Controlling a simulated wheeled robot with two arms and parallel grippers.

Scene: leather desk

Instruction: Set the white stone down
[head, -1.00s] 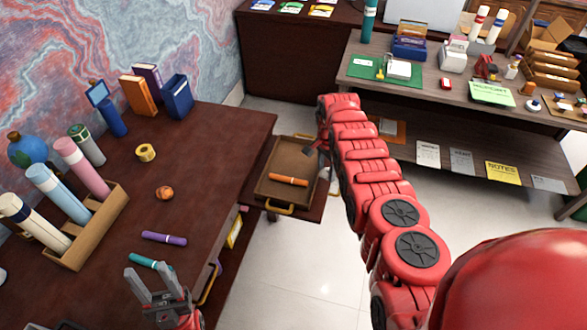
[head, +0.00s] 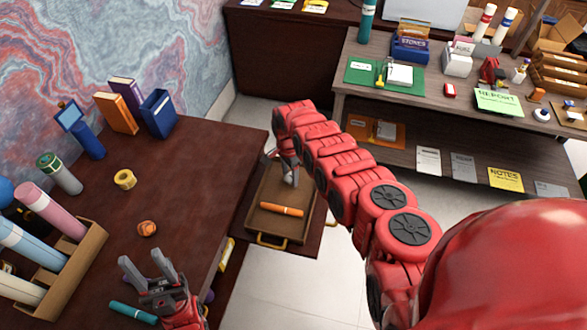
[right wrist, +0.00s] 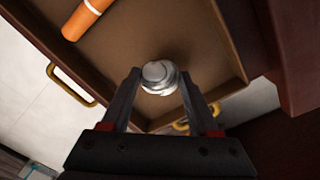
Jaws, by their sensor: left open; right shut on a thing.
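The white stone (right wrist: 158,76) is round and glossy, with grey marbling, between my right fingertips in the right wrist view. My right gripper (right wrist: 160,88) is shut on it. In the head view, the stone (head: 290,179) shows just below the right gripper (head: 283,163), over the far part of a brown tray (head: 265,190) with yellow handles. I cannot tell whether the stone touches the tray floor. My left gripper (head: 148,266) is open and empty over the near right part of the leather desk (head: 200,180).
An orange marker (head: 282,210) lies in the tray's near part; the rest of its floor looks bare. On the desk are an orange-brown ball (head: 147,229), a yellow tape roll (head: 124,180) and a teal marker (head: 133,313). A cluttered grey table (head: 440,105) stands at the back right.

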